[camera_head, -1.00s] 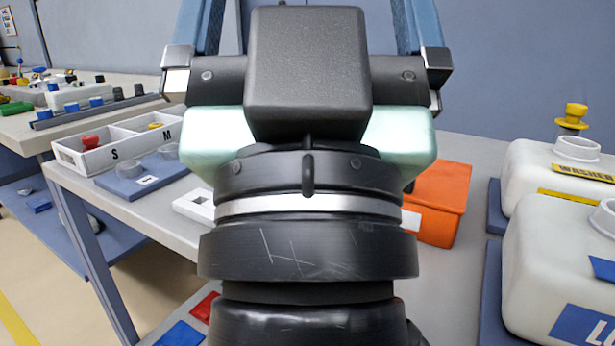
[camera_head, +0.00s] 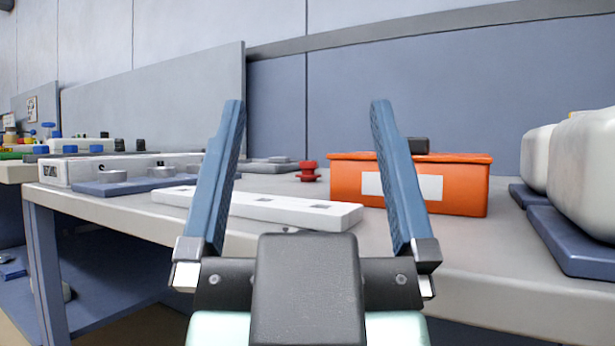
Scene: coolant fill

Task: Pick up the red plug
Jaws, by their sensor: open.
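The red plug (camera_head: 308,171) is a small spool-shaped piece standing on the grey table, just left of an orange box. My gripper (camera_head: 307,103) is open and empty, its two blue fingers spread wide and pointing away from me. In the picture the red plug shows between the fingers, beyond and apart from them. Nothing hides the plug.
The orange box (camera_head: 462,185) with a black item on top stands right of the plug. A white slotted bar (camera_head: 260,207) lies in front of it. White jugs (camera_head: 588,165) stand on blue pads at right. A white tray (camera_head: 60,172) is at left.

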